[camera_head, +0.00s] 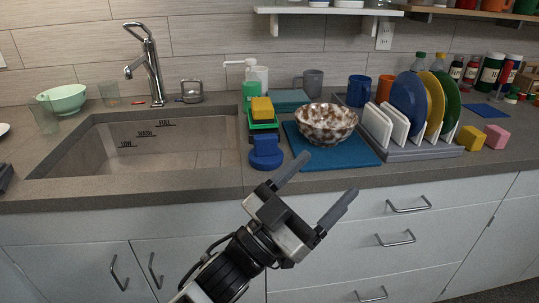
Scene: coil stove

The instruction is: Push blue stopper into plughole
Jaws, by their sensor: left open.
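The blue stopper (266,153) stands on the counter just right of the sink, in front of the green caddy. It is a round disc with a raised grip on top. The sink (90,166) is a basin with level marks on its back wall; its plughole is hidden behind the front edge. My left gripper (325,185) is open and empty in front of the counter edge, its fingers pointing up and right. The upper finger is close to the stopper in the picture, to its lower right; no contact shows. My right gripper is not in view.
A speckled bowl (327,124) sits on a blue mat (362,156) right of the stopper. A green caddy (262,127) with a yellow sponge (262,108) stands behind it. A dish rack (420,151) with plates is further right. The tap (150,65) rises behind the sink.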

